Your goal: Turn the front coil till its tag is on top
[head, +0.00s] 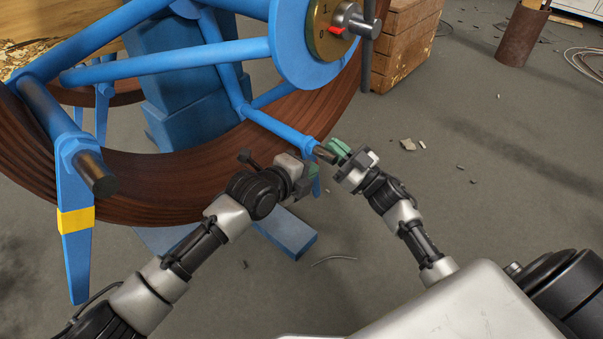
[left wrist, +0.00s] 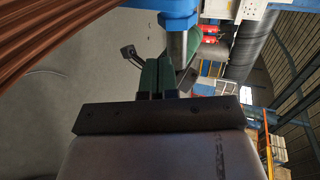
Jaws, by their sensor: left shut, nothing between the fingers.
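The front coil (head: 170,187) is a thick ring of reddish-brown pipe on a blue spoked frame; its edge also fills the upper left of the left wrist view (left wrist: 45,40). A yellow band (head: 76,219) wraps a blue arm at the coil's lower left. I cannot tell whether it is the tag. Another blue spoke ends in a steel rod (head: 324,153) at the lower right. My left gripper (head: 313,171) is shut and empty, just below this rod; its green fingers (left wrist: 153,72) meet beside the rod. My right gripper (head: 338,150) is at the rod's end; its grip is unclear.
A hub with a brass dial (head: 328,28) and a steel shaft is at the top. A wooden crate (head: 405,45) and a rusty pipe piece (head: 523,35) stand behind on the right. A blue foot beam (head: 287,233) lies below my left gripper. The grey floor at right is mostly clear, with small debris.

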